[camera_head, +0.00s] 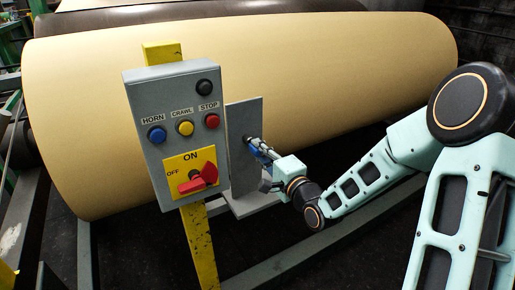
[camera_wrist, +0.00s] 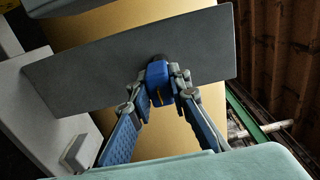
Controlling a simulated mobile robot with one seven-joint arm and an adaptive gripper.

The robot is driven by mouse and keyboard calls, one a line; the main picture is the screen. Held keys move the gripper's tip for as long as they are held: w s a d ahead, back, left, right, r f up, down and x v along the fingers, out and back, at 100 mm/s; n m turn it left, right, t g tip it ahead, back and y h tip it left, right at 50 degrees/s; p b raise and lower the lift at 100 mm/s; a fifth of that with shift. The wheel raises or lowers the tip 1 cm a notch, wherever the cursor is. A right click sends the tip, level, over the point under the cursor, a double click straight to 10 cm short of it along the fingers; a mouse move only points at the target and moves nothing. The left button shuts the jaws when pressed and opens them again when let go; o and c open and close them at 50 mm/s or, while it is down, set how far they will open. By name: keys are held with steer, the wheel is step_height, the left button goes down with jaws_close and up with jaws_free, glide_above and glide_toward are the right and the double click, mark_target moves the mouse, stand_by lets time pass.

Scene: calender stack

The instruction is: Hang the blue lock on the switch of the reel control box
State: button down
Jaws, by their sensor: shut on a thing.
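The grey reel control box (camera_head: 170,135) is on a yellow post at centre left in the head view. Its red switch (camera_head: 207,174) is on a yellow ON/OFF plate low on the front, with no lock visible on it. My gripper (camera_head: 259,149) is to the right of the box, in front of an upright grey panel (camera_head: 243,115). In the wrist view the blue lock (camera_wrist: 157,74) is between the fingertips of my gripper (camera_wrist: 163,86), which is shut on it. The lock is close against the panel; its shackle is mostly hidden, and I cannot tell whether it hangs on a peg there.
Blue, yellow and red buttons and a dark knob (camera_head: 204,87) are on the upper box. A large tan roll (camera_head: 310,70) fills the background. The yellow post (camera_head: 198,240) and a grey ledge (camera_head: 252,205) stand near my gripper. Open space lies in front of the box.

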steer(key=shift+v, duration=1.3)
